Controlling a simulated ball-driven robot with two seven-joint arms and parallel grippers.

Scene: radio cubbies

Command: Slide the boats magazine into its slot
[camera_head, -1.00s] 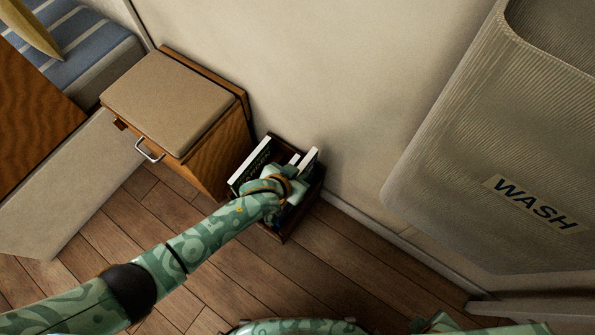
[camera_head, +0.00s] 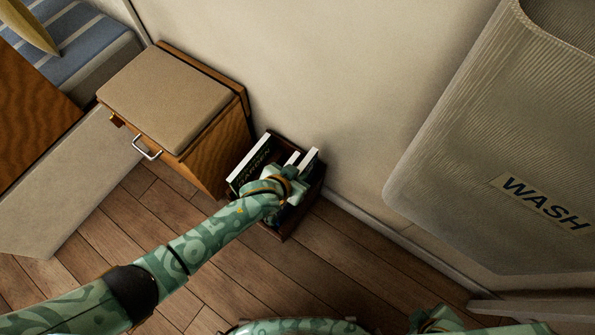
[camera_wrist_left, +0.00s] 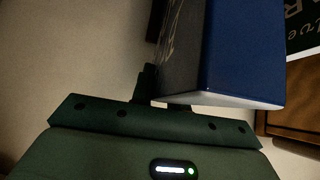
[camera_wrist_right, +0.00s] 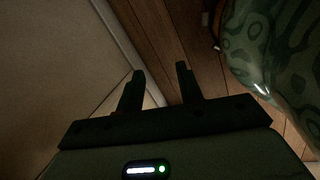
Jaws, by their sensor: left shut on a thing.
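My left gripper (camera_head: 291,184) is down at a dark brown wooden rack (camera_head: 302,212) on the floor against the wall. It is shut on a blue magazine (camera_wrist_left: 246,48), which shows large in the left wrist view with a pale bottom edge. I cannot read a title on it, and the gripper and arm hide how deep it sits in the rack. A dark green magazine with white lettering (camera_head: 252,166) stands in the rack's left part. A pale-edged item (camera_head: 310,158) stands at the right. My right gripper (camera_wrist_right: 158,75) is open and empty.
A wooden cabinet with a tan cushioned top (camera_head: 165,98) and metal handle stands just left of the rack. A large ribbed bin marked WASH (camera_head: 490,150) is at the right. The plank floor (camera_head: 340,270) in front is clear.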

